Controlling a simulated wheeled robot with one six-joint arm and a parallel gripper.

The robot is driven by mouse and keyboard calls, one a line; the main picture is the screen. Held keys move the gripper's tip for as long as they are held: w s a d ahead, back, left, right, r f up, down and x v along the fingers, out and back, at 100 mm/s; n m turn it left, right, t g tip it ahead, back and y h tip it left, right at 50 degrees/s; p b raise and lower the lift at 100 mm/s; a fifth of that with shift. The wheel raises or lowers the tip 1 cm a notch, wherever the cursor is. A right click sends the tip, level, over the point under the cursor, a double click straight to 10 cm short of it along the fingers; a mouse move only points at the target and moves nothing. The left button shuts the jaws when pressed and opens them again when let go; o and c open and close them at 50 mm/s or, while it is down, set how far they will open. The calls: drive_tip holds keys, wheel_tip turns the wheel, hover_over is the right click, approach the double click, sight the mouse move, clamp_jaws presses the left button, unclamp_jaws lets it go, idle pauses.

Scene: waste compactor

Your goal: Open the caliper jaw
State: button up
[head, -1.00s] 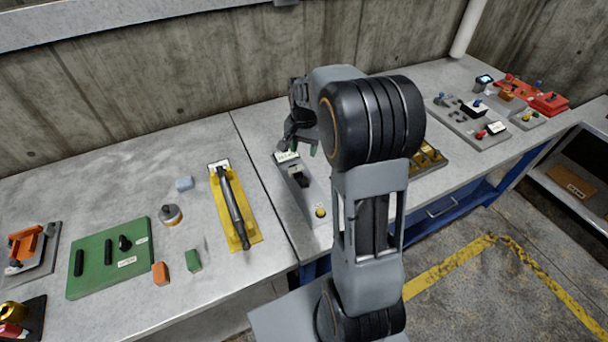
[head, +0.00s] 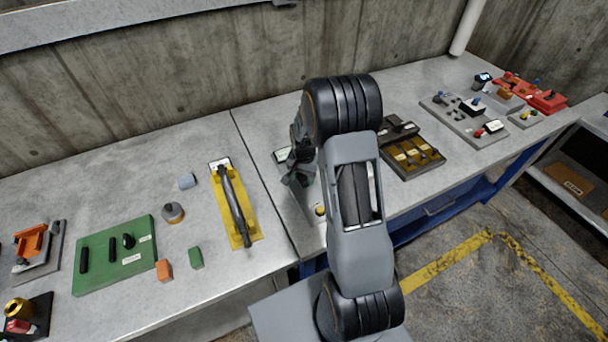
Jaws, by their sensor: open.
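A narrow grey board (head: 303,207) with a pale label at its far end and a yellow knob (head: 320,210) at its near end lies just right of the bench seam. It may be the caliper fixture; its label is too small to read. My gripper (head: 299,178) is low over the middle of this board, open, its fingers pointing down. It hides the dark slider-like part of the board, and I cannot tell whether it touches it. My forearm covers the board's right side.
Left of the seam lie a yellow tray with a black bar (head: 236,205), a green board (head: 112,255), an orange clamp-like piece (head: 32,240) and small loose blocks. Right of my arm are a dark tray with yellow parts (head: 412,155) and a grey panel (head: 466,118). A concrete wall stands behind.

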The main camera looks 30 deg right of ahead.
clamp_jaws()
idle(0.5)
